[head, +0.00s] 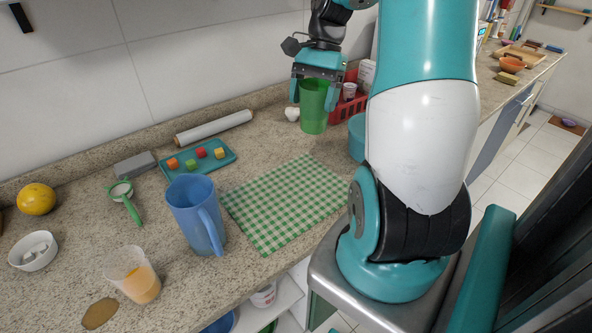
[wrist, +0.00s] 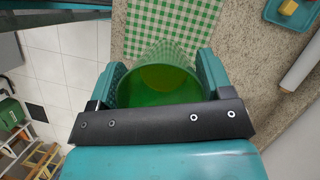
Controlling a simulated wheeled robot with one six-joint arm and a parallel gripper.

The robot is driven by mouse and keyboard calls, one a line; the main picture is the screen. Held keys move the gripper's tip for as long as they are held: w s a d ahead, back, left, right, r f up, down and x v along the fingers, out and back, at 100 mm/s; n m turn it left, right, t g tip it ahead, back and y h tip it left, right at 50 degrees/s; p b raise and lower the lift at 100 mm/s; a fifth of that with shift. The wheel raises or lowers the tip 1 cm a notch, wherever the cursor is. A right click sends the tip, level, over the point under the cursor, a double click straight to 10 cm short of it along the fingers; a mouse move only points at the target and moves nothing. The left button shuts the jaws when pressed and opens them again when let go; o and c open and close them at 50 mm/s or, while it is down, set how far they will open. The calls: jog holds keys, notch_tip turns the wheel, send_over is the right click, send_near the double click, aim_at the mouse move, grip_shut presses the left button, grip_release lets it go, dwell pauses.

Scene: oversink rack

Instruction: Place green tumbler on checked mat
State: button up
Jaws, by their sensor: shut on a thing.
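The green tumbler (head: 313,108) is upright at the back of the counter, beyond the checked mat's far end. My gripper (head: 317,88) is shut on it from above, a finger on either side of its rim. In the wrist view my gripper (wrist: 158,84) has the green tumbler (wrist: 160,92) between its fingers, and I look down into its open mouth. I cannot tell whether its base touches the counter. The green and white checked mat (head: 285,203) lies flat and bare on the counter; it also shows in the wrist view (wrist: 172,28).
A blue pitcher (head: 195,214) stands by the mat's left edge. A teal tray (head: 198,158) with several small cubes lies behind the mat. A white roll (head: 213,127), a garlic-like white thing (head: 292,114) and a red basket (head: 347,109) are near the tumbler.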

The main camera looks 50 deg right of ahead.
notch_tip(320, 180, down, 17)
jog(key=shift+r+p, duration=0.1)
jog(key=shift+p, duration=0.2)
jog(key=shift+f, duration=0.25)
jog(key=o, duration=1)
jog(key=b+v, duration=0.1)
jog(key=v, duration=1.1)
jog(key=shift+a+r, duration=0.1)
jog(key=shift+r, duration=0.2)
